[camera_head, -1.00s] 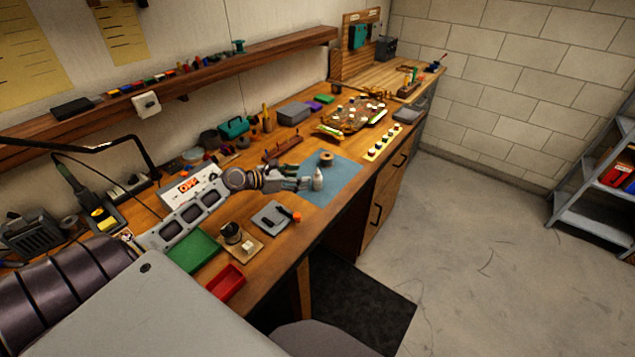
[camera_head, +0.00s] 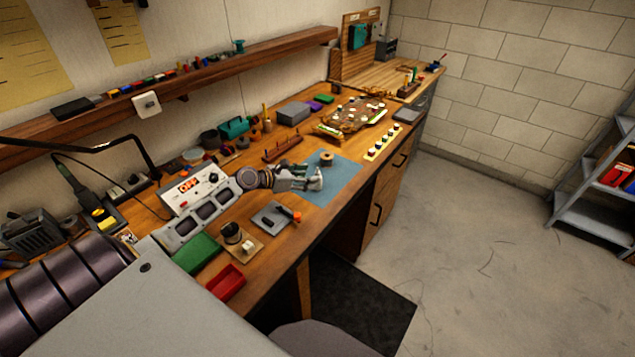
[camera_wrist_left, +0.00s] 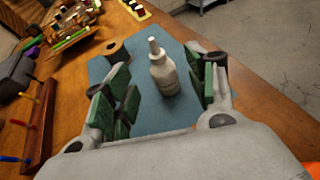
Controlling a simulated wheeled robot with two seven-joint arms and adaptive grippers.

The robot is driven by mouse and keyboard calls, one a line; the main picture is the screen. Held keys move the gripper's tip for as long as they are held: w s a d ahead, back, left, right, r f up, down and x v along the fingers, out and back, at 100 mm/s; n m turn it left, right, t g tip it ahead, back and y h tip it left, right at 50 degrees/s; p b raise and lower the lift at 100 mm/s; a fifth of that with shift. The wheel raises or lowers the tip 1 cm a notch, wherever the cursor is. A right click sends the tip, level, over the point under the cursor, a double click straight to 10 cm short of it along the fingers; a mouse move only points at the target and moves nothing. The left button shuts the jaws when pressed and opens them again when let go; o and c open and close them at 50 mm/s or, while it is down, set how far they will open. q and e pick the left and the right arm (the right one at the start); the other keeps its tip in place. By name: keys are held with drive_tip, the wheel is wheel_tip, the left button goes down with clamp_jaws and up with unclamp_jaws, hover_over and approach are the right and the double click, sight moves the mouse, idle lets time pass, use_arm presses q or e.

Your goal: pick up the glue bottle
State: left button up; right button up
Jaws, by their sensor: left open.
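The white glue bottle (camera_wrist_left: 164,74) stands upright on the blue mat (camera_wrist_left: 140,118) in the left wrist view. My left gripper (camera_wrist_left: 160,88) is open, with its green-padded fingers on either side of the bottle and visible gaps between pads and bottle. In the head view my left gripper (camera_head: 314,179) is over the near-left part of the blue mat (camera_head: 342,178); there the bottle is mostly or wholly hidden by the fingers. My right gripper is not in view.
A brown roll (camera_head: 326,158) lies on the mat beyond the gripper. A rack of screwdrivers (camera_head: 283,148) stands to its left. A grey pad (camera_head: 271,216) and red tray (camera_head: 226,282) lie nearer. The bench's front edge is close on the right.

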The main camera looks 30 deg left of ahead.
use_arm(q)
drive_tip(key=shift+x, duration=2.6)
drive_tip(key=shift+f, duration=0.1)
drive_tip(key=shift+c, duration=0.5)
drive_tip(key=c, duration=1)
